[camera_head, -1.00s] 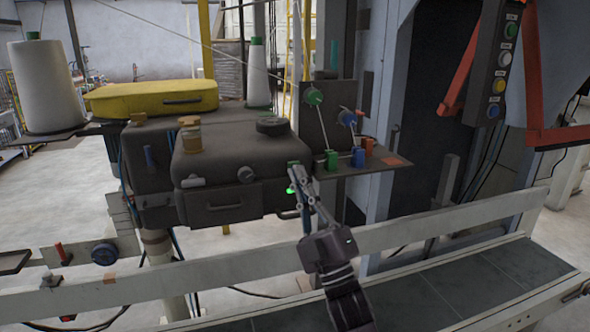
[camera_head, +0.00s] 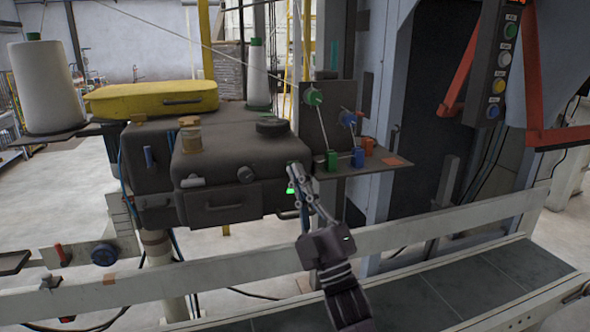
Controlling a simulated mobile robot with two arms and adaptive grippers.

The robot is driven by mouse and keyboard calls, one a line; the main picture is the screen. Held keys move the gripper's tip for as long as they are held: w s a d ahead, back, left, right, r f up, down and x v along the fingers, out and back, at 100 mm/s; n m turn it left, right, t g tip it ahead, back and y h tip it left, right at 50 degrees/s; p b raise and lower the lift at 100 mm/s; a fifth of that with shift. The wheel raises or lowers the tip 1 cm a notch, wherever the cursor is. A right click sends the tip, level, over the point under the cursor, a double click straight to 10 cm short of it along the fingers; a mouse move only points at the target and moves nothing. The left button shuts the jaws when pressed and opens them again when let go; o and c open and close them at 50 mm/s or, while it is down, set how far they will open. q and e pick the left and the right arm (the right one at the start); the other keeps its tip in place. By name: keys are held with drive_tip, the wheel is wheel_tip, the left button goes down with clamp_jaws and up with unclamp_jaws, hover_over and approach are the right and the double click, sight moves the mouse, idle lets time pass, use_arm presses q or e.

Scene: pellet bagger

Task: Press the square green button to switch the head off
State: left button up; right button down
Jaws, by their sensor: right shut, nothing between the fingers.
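The sewing head (camera_head: 235,160) is a dark grey machine body in the middle left of the head view. At its right front edge a small green spot (camera_head: 290,189) glows, partly covered by my right gripper's fingers. I cannot make out whether it is the square green button or a lamp beside it. My right gripper (camera_head: 294,169) is shut and empty, its fingertips at the machine's right front edge. Whether the tips touch the surface is not clear. My left gripper is not in view.
A small shelf (camera_head: 396,174) with green, blue and orange blocks juts out just right of the fingertips. A pale rail (camera_head: 190,279) and conveyor run below. A button panel (camera_head: 500,60) hangs at the upper right. White thread cones (camera_head: 45,85) stand at the left.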

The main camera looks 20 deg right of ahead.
idle(0.3)
drive_tip(key=shift+s+p, duration=0.3)
drive_tip(key=shift+s, duration=0.6)
drive_tip(key=shift+s, duration=0.1)
drive_tip(key=s+p, duration=0.1)
drive_tip(key=s, duration=0.5)
drive_tip(key=shift+d, duration=0.15)
drive_tip(key=shift+w, duration=0.1)
idle(0.8)
